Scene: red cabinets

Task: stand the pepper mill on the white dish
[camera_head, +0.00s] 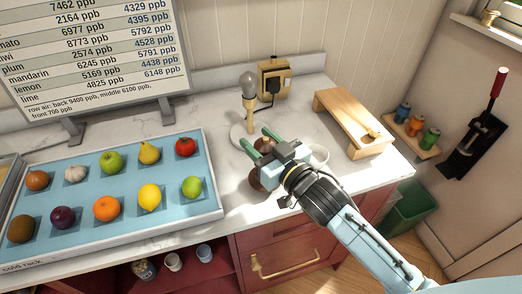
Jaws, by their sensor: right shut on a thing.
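My right gripper (260,141), with green fingertips, is over the counter in the middle of the view. It is shut on a dark brown thing, which I take to be the pepper mill (256,180). The mill shows only in part below the gripper, and the gripper body hides the rest. I cannot tell whether its foot touches the counter. A small round white dish (320,156) stands on the counter just right of the gripper, partly hidden by it. My left gripper is not in view.
A blue fruit tray (120,232) fills the left. A wooden riser (345,112) stands right. Counter (225,110) is bare behind the tray.

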